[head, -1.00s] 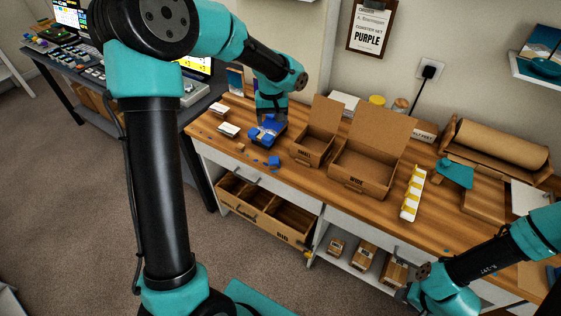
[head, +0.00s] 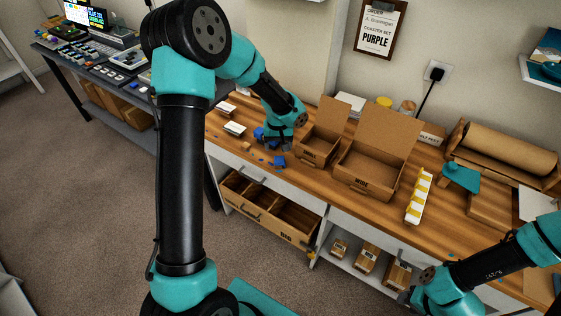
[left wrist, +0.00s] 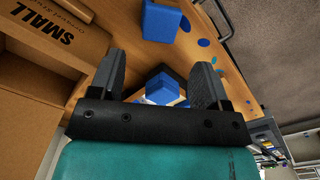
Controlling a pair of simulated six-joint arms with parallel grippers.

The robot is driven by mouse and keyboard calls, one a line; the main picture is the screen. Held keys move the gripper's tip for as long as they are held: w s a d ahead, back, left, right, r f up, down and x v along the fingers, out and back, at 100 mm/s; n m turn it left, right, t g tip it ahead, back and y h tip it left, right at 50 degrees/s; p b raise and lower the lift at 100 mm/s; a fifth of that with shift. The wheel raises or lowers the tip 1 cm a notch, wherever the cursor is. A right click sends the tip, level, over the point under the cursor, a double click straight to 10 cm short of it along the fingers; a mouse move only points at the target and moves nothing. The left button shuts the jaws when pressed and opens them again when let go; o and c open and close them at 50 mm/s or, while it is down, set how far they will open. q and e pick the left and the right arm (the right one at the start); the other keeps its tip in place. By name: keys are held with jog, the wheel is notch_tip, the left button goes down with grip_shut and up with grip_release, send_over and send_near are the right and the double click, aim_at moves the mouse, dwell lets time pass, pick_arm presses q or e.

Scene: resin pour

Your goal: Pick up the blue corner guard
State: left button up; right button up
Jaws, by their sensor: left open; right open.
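Several blue pieces lie on the wooden bench left of the small box; I cannot tell for sure which is the corner guard. A blue block (head: 279,161) lies near the bench's front edge and also shows in the left wrist view (left wrist: 160,21), beyond the fingertips. Another blue piece (head: 259,134) is partly hidden behind my left gripper (head: 277,145). In the left wrist view a blue piece (left wrist: 163,88) shows between the open fingers (left wrist: 158,75), with dark and white parts around it. My right gripper (head: 410,296) is low at the right, away from these pieces.
The open small box (head: 318,150) stands close beside my left gripper. The larger wide box (head: 362,172) and a white-and-yellow strip (head: 419,195) are further right. White cards (head: 234,129) lie to the left. A brown paper roll (head: 505,152) is at the back right.

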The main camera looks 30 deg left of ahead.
aim_at(279, 157)
pick_arm(q)
jog(key=shift+f, duration=0.55)
jog(key=shift+s+d+f, duration=0.1)
jog(key=shift+d+f, duration=0.05)
jog(key=shift+f, duration=1.15)
jog(key=shift+s+d+f, duration=0.1)
jog(key=shift+f, duration=1.2)
jog(key=shift+c, duration=0.5)
jog(key=c, duration=0.9)
